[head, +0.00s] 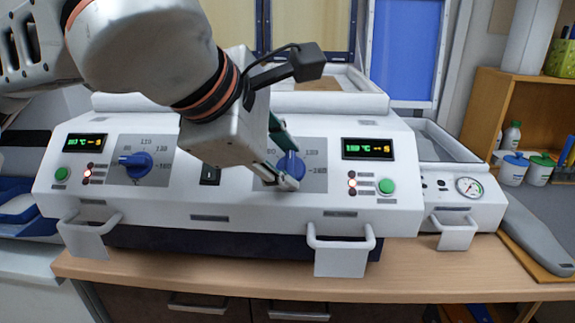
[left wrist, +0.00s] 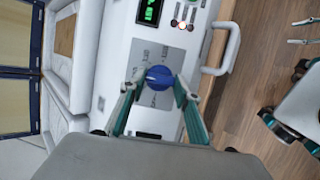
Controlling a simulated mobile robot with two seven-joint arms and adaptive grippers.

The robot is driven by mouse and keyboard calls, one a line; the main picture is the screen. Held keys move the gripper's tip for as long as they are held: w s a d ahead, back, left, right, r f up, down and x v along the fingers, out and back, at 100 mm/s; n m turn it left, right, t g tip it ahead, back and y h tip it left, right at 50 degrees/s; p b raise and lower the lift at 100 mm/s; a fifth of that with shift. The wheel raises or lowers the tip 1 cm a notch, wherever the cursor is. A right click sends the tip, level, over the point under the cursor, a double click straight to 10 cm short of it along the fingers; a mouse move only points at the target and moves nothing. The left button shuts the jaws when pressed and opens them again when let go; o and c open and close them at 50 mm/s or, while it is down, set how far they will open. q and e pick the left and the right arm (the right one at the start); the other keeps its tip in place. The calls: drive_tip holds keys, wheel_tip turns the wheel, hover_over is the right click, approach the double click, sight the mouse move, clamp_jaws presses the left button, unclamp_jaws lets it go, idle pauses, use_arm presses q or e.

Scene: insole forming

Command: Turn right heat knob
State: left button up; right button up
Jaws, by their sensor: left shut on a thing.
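The right heat knob (head: 291,164) is a blue dial on a grey scale plate on the right half of the white heating machine (head: 228,205). My left gripper (head: 283,172) reaches down to it from above, its fingers shut around the knob. In the left wrist view, the knob (left wrist: 158,77) sits between the two teal fingertips, its pointer partly visible. The left heat knob (head: 136,164) is free. The right display (head: 367,148) is lit, with a lit red lamp below it.
A green button (head: 386,186) is right of the knob. White handles (head: 341,243) jut from the machine's front. A smaller unit with a gauge (head: 469,187) stands on the right. The wooden bench front (head: 440,275) is mostly clear.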

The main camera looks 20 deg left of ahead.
use_arm(q)
drive_tip(key=n, duration=0.1)
drive_tip(key=n+b, duration=0.1)
drive_tip(key=n, duration=0.1)
drive_tip(key=shift+f+t, duration=0.3)
drive_tip(key=shift+t, duration=0.1)
drive_tip(key=n+t+y+b, duration=0.1)
drive_tip(key=n, duration=0.2)
drive_tip(key=shift+d+n+b, duration=0.1)
drive_tip(key=shift+n+b, duration=0.2)
drive_tip(key=n+y, duration=0.1)
drive_tip(key=n, duration=0.1)
drive_tip(key=n+t+b, duration=0.1)
drive_tip(key=n, duration=0.2)
drive_tip(key=shift+s+d+y, duration=0.15)
drive_tip(key=shift+y, duration=0.25)
drive_tip(key=shift+n+y+b, duration=0.3)
drive_tip(key=shift+n+b, duration=0.05)
drive_tip(key=shift+n, duration=0.65)
use_arm(e)
drive_tip(key=shift+w+a+f, duration=0.2)
drive_tip(key=shift+w+a, duration=0.35)
drive_tip(key=shift+a, duration=0.1)
drive_tip(key=shift+w+y, duration=0.1)
drive_tip(key=shift+y, duration=0.2)
